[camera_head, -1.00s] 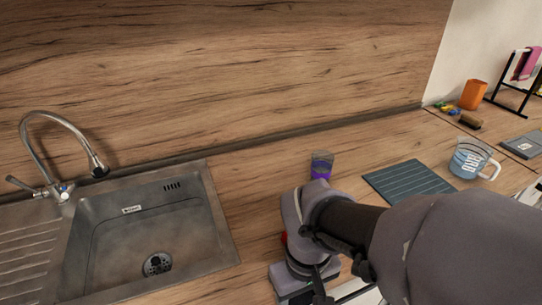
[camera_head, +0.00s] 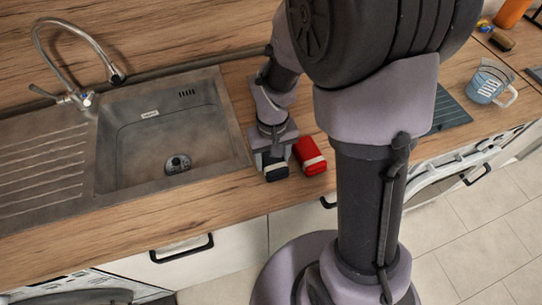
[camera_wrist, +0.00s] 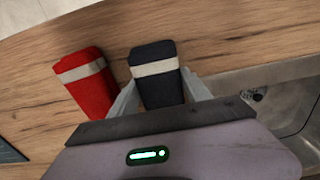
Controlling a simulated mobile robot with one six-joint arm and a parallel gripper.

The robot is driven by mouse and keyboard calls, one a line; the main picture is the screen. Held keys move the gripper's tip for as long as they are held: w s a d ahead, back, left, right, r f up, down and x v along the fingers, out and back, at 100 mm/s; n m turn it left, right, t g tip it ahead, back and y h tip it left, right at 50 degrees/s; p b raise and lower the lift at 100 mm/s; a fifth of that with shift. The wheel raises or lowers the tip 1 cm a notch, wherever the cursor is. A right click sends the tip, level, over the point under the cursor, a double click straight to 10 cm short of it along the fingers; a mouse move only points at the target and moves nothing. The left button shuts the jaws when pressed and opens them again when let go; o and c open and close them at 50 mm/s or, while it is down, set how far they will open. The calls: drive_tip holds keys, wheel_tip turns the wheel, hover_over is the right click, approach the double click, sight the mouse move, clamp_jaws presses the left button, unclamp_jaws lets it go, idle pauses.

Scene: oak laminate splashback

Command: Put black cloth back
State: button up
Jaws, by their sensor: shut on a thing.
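The black cloth (camera_wrist: 155,62) is a dark, folded or rolled bundle with a pale band, between my gripper's (camera_wrist: 158,92) two fingers in the wrist view. My gripper is shut on it. In the head view the black cloth (camera_head: 277,173) shows under my gripper (camera_head: 273,162), near the worktop's front edge and right of the sink. I cannot tell whether it touches the worktop. A similar red cloth bundle (camera_head: 309,154) with a pale band lies just to its right, outside the fingers; it also shows in the wrist view (camera_wrist: 92,92).
The sink (camera_head: 165,130) with its tap (camera_head: 70,50) is on the left. A dark ribbed mat (camera_head: 449,110), a glass jug (camera_head: 490,84), a brush (camera_head: 501,39) and an orange container (camera_head: 512,12) are on the right. My arm hides the worktop's middle.

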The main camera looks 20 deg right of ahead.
drive_tip(key=shift+f, duration=0.25)
drive_tip(key=shift+s+f+b, duration=0.2)
drive_tip(key=shift+b, duration=0.1)
drive_tip(key=o, duration=1.6)
drive_tip(key=shift+s+f, duration=0.1)
drive_tip(key=shift+s, duration=0.15)
wheel_tip(320, 180, up, 13)
drive_tip(key=p, duration=0.6)
drive_tip(key=s+a+r+m+t, duration=0.1)
drive_tip(key=s+r+t, duration=0.1)
drive_tip(key=s+r, duration=0.2)
drive_tip(key=s+a+r+m+t+y, duration=0.1)
drive_tip(key=s+r+m+t, duration=0.1)
drive_tip(key=s+r, duration=0.2)
drive_tip(key=s+a+r+m+t+y, duration=0.1)
drive_tip(key=s+a+r, duration=0.1)
drive_tip(key=r, duration=0.4)
drive_tip(key=shift+s+r+t, duration=0.15)
drive_tip(key=shift+s+t, duration=0.25)
drive_tip(key=shift+s, duration=0.5)
